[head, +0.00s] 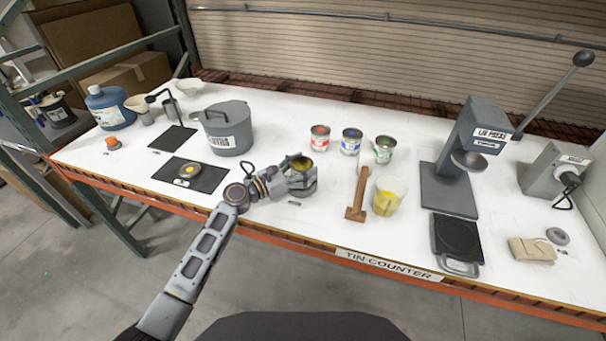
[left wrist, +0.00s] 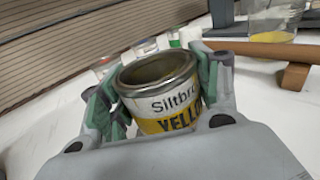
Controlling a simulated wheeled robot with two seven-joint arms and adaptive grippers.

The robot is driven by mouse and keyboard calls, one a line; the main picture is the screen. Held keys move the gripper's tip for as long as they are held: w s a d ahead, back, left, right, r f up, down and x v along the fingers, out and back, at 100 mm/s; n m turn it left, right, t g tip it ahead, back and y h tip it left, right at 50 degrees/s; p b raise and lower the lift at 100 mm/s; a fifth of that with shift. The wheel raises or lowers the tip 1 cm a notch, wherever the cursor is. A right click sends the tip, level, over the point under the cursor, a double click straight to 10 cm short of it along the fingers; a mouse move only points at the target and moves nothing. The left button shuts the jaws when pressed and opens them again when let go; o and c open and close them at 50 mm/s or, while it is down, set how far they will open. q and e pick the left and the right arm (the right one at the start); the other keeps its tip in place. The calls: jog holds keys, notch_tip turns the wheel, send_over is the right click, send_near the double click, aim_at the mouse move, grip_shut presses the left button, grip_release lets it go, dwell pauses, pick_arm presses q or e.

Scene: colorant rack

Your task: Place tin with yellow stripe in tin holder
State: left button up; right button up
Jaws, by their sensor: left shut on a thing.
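The tin with the yellow stripe (left wrist: 160,95) is open-topped and lettered "YELLO…" in the left wrist view. It sits slightly tilted in the picture between the green-padded fingers of my left gripper (left wrist: 155,100), which is shut on it. In the head view my left gripper (head: 291,176) is over the front middle of the counter, with the tin's yellowish top (head: 301,163) showing. A round grey form (head: 303,190) shows just below the tin; I cannot tell whether it is the tin holder or part of my gripper. My right gripper is not in view.
Red (head: 320,138), blue (head: 351,141) and green (head: 383,149) tins stand behind. A wooden mallet (head: 357,195) and a cup of yellow liquid (head: 388,195) are close on the right. A grey pot (head: 227,128) stands left, a lid press (head: 465,150) right.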

pick_arm(q)
notch_tip(320, 180, down, 2)
jog(key=shift+f, duration=0.2)
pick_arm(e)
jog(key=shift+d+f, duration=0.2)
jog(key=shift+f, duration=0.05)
pick_arm(q)
jog(key=shift+f, duration=0.1)
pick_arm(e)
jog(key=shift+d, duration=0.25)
pick_arm(q)
jog(key=o, duration=1.3)
jog(key=shift+f, duration=0.1)
jog(key=shift+r, duration=0.2)
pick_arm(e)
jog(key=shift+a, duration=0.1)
